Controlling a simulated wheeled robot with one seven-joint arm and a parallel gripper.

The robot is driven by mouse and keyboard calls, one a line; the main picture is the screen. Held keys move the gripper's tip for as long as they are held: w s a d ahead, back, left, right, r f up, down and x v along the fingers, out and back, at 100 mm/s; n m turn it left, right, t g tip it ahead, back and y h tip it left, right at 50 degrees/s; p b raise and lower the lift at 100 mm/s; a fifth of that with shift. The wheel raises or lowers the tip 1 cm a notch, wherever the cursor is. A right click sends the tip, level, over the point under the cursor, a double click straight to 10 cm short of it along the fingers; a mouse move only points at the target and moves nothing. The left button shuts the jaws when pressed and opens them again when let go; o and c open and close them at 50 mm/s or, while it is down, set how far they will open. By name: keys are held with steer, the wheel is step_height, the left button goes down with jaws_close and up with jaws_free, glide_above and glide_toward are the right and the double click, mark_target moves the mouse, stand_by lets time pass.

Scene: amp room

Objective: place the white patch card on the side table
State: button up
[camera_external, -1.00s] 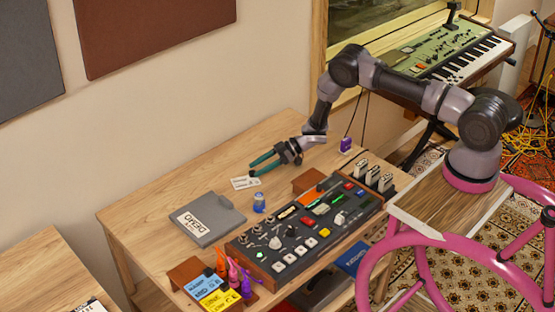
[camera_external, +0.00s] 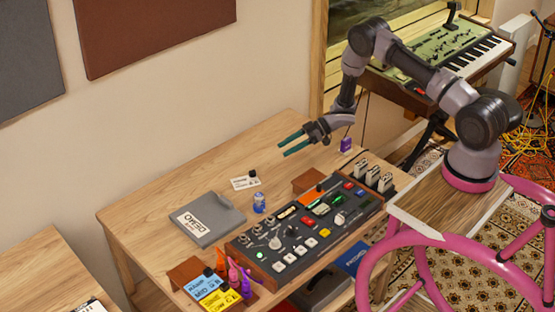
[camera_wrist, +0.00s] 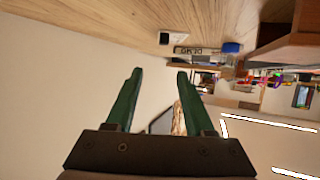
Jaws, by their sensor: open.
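The white patch card (camera_external: 245,184) lies on the wooden desk, left of the mixer and behind the grey DEMO case. A small black grip (camera_external: 252,173) stands at its back edge. The card also shows in the wrist view (camera_wrist: 182,39), beyond my fingers. My gripper (camera_external: 286,147) is open and empty, above and to the right of the card and apart from it. Its two green fingers also show in the wrist view (camera_wrist: 159,75). A second wooden table (camera_external: 45,275) at lower left may be the side table; only part of it shows.
On the desk (camera_external: 150,215) are the grey DEMO case (camera_external: 207,219), a blue bottle (camera_external: 259,203), the mixer (camera_external: 305,232) and a rack of coloured cards (camera_external: 212,290). A gap separates the desk from the lower-left table, whose back part is bare.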

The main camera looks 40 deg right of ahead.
steer(key=w+d+r+m+t+h, duration=0.2)
steer(key=w+d+r, duration=0.1)
steer(key=r, duration=0.5)
steer(key=w+d+r+m+t+h, duration=0.1)
steer(key=w+d+r+t+h, duration=0.15)
steer(key=r, duration=0.45)
steer(key=w+d+r+m+t+h, duration=0.15)
steer(key=w+r, duration=0.25)
steer(key=r, duration=0.4)
steer(key=s+d+r+m+h, duration=0.3)
steer(key=s+d+r, duration=0.1)
steer(key=r, duration=0.5)
steer(key=s+d+r+m+h, duration=0.2)
steer(key=s+d+r+m, duration=0.15)
steer(key=r, duration=0.45)
steer(key=s+d+r+m+g+h, duration=0.1)
steer(key=s+r+m, duration=0.1)
steer(key=s+r, duration=0.45)
steer(key=s+d+r+m+g+h, duration=0.1)
steer(key=s+r+m, duration=0.15)
steer(key=s, duration=0.75)
steer(key=s+a+m+g+y, duration=0.1)
steer(key=s+a, duration=0.2)
steer(key=s, duration=0.8)
steer(key=s+a+m+g+y, duration=0.1)
steer(key=s+a+y, duration=0.1)
steer(key=s, duration=1)
steer(key=shift+s+a+r, duration=0.2)
steer(key=shift+a, duration=0.65)
